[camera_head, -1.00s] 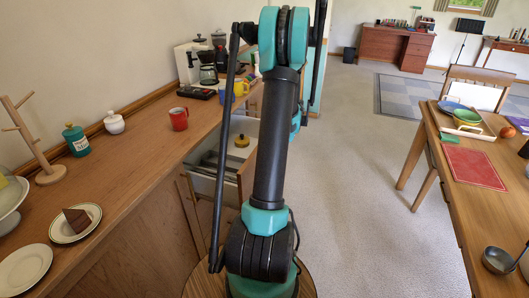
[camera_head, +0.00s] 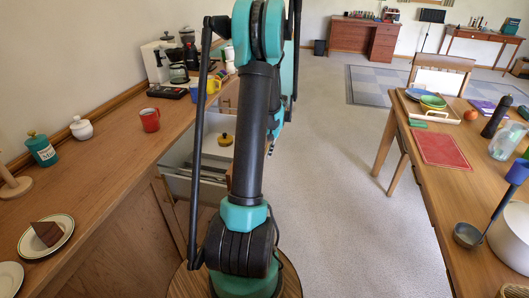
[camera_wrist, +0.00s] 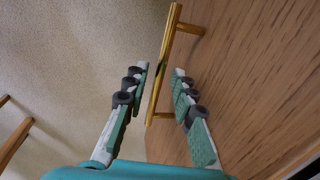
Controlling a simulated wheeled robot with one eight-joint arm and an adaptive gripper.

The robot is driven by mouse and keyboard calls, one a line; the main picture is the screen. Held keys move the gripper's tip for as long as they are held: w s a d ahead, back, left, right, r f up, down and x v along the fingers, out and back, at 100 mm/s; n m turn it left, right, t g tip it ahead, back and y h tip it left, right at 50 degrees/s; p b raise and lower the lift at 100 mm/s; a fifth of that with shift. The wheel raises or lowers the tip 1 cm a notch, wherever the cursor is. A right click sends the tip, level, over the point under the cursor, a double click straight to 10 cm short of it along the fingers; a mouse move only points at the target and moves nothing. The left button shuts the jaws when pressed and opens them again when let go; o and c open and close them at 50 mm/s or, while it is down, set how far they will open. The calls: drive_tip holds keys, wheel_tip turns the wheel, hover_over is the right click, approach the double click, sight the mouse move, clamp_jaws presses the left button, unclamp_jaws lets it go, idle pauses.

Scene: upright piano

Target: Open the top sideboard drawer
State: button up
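A sideboard drawer (camera_head: 180,187) stands pulled out below the wooden counter, partly hidden behind my arm in the head view. Its pale interior shows, with a yellow and black item (camera_head: 226,139) inside. In the wrist view a brass bar handle (camera_wrist: 164,58) stands out from a wooden front (camera_wrist: 245,75). My gripper (camera_wrist: 160,74) is open, with one finger on each side of the handle and visible gaps to the bar. The gripper is hidden in the head view. The wrist view alone does not show which drawer the handle belongs to.
The sideboard top (camera_head: 110,155) holds a red mug (camera_head: 150,119), a white jar (camera_head: 81,128), a green canister (camera_head: 42,150) and a cake plate (camera_head: 46,236). A dining table (camera_head: 455,195) stands at right. Carpeted floor (camera_head: 330,200) is clear between them.

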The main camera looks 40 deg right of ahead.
idle(0.3)
wheel_tip(320, 180, up, 12)
drive_tip(key=s+d, duration=0.1)
drive_tip(key=shift+s+d, duration=0.2)
drive_tip(key=shift+s, duration=0.2)
drive_tip(key=shift+s+f, duration=0.1)
drive_tip(key=shift+f, duration=0.05)
idle(0.4)
